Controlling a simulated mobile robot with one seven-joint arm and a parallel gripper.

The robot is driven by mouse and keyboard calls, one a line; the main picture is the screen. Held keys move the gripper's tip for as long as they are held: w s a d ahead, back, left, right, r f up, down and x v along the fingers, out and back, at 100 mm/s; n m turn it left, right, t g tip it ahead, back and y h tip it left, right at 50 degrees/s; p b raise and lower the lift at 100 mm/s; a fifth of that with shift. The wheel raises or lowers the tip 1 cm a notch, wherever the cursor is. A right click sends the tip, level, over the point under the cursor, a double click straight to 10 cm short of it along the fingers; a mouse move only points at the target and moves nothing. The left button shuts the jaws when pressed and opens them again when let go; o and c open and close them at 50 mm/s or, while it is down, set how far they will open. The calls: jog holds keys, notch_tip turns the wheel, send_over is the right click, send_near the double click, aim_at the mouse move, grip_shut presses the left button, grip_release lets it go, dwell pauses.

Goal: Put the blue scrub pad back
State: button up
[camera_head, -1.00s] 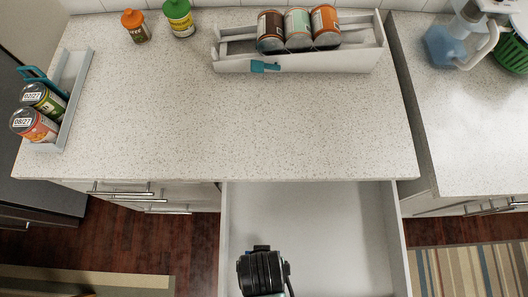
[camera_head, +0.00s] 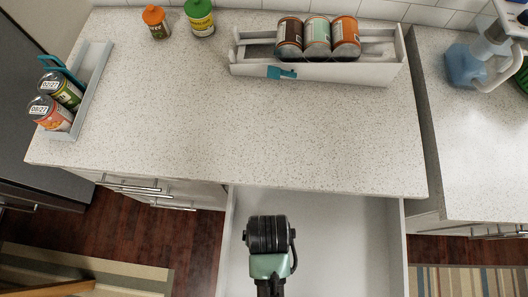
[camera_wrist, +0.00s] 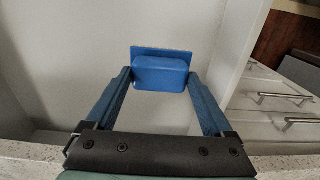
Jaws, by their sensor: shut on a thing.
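The blue scrub pad (camera_wrist: 160,73) is held between the two fingertips of my gripper (camera_wrist: 161,80) in the wrist view. The fingers are shut on its left and right sides. A thin, wider blue layer of the pad shows along its far edge. In the head view my wrist is over the open white drawer (camera_head: 345,240), and the pad and fingers are hidden beneath it. The wrist view shows pale drawer surfaces behind the pad; I cannot tell whether the pad touches them.
The speckled counter (camera_head: 230,125) is largely clear in the middle. A white rack (camera_head: 330,73) with three cans stands at the back. A grey tray (camera_head: 93,85) with two cans is at the left. Two bottles, orange-capped (camera_head: 156,22) and green-capped (camera_head: 200,18), stand behind.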

jog(key=w+p, duration=0.1)
jog(key=w, duration=0.8)
jog(key=shift+w, duration=0.15)
jog(key=shift+w+f, duration=0.1)
jog(key=shift+w, duration=0.2)
jog(key=shift+s+f, duration=0.1)
jog(key=shift+f, duration=1.55)
jog(key=shift+f, duration=0.1)
